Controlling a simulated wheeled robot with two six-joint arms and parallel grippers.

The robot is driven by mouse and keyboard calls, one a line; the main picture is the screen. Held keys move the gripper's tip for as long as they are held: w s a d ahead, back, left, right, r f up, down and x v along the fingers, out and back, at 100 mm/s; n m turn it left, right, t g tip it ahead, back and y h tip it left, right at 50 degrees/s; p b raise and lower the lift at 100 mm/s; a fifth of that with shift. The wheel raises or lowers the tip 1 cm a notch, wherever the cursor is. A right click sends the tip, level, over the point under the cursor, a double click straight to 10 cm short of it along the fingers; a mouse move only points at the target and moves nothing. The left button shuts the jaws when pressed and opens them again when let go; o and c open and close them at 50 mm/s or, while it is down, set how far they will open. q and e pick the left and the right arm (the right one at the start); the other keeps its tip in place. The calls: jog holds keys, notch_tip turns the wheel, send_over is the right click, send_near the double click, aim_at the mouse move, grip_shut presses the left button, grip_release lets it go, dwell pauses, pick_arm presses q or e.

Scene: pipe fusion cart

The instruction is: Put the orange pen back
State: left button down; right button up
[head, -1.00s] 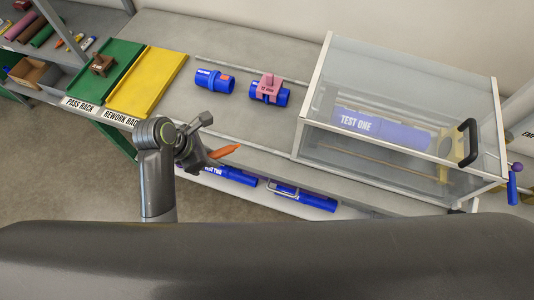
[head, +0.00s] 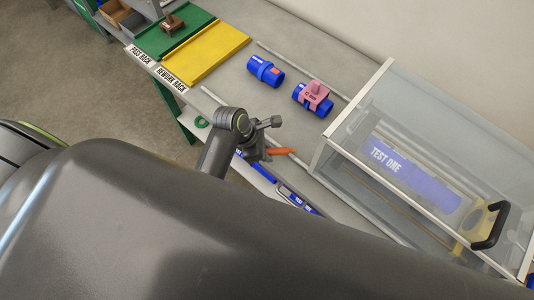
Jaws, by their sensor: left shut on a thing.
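The orange pen (head: 281,151) sticks out to the right from my left gripper (head: 266,151), which is shut on it. The gripper holds the pen over the front edge of the bench, near the lower blue pipes. The pen's back part is hidden by the gripper. I see no pen holder that I can identify. My right gripper is not in view.
A clear-lidded box (head: 400,145) marked TEST ONE stands on the right, with a black handle (head: 490,226). Two blue couplers (head: 265,71) lie mid-bench, one with a pink clamp (head: 316,95). Green (head: 172,38) and yellow (head: 205,55) racks lie at left.

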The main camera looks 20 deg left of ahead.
pick_arm(q)
jog(key=shift+d+f, duration=0.25)
jog(key=shift+f, duration=1.2)
jog(key=shift+a, duration=0.1)
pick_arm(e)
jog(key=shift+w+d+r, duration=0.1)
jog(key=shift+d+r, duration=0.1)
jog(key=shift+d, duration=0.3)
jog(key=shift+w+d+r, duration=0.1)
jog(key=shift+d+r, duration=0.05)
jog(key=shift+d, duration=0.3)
pick_arm(q)
jog(key=shift+f, duration=0.1)
